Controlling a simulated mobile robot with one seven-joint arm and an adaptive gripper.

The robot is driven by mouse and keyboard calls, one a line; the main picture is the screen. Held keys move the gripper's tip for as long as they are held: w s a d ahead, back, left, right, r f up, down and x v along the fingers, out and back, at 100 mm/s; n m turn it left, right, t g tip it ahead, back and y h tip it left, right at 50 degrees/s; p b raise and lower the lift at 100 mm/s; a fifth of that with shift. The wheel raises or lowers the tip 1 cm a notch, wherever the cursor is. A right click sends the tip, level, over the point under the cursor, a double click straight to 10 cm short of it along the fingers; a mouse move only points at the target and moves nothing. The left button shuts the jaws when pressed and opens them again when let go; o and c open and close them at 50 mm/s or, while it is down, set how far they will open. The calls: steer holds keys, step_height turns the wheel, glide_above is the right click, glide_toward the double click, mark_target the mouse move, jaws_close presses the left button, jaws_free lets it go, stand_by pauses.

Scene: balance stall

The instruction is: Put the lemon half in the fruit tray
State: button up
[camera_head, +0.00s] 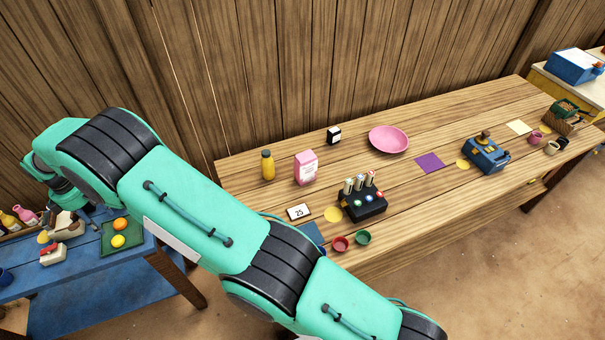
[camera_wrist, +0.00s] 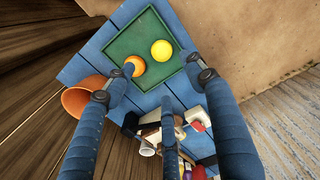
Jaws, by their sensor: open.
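The green fruit tray (camera_wrist: 123,46) lies on the blue table in the wrist view and at the left of the head view (camera_head: 136,235). I cannot tell whether the yellow fruit is whole or half. A small yellow piece (camera_head: 43,237) shows beside the tray, by a red and white object; it may be the lemon half. My gripper (camera_wrist: 158,88) is open above the table. One finger overlaps the orange fruit in view; contact cannot be told.
The blue table (camera_wrist: 88,66) also holds a crowded group with a white cup (camera_wrist: 147,149). An orange-brown bowl (camera_wrist: 84,97) is at its left edge.

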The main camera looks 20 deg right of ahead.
steer(key=s+d+r+m+t+y, duration=0.1)
steer(key=s+d+r+m, duration=0.25)
steer(key=d+r, duration=1.35)
steer(key=s+d+r+m+t, duration=0.15)
steer(key=d+r+m, duration=0.35)
steer(key=d+r, duration=1.2)
steer(key=s+d+r+m+t, duration=0.1)
steer(key=s+d+r+m, duration=0.25)
steer(key=s+d, duration=0.55)
steer(key=s+d+r+m+t, duration=0.15)
steer(key=s+d+r, duration=0.25)
steer(key=s+d, duration=0.5)
steer(key=s+d+f+m, duration=0.2)
steer(key=s+d, duration=0.3)
steer(key=s, duration=0.4)
steer(key=s+d+f+m+h, duration=0.1)
steer(key=s+d+f+m, duration=0.1)
steer(key=s+d, duration=0.3)
steer(key=s+m, duration=0.1)
steer(key=s, duration=0.3)
steer(key=shift+s+t, duration=0.15)
steer(key=shift+t, duration=0.15)
steer(key=shift+f+m, duration=0.1)
steer(key=shift+m, duration=0.15)
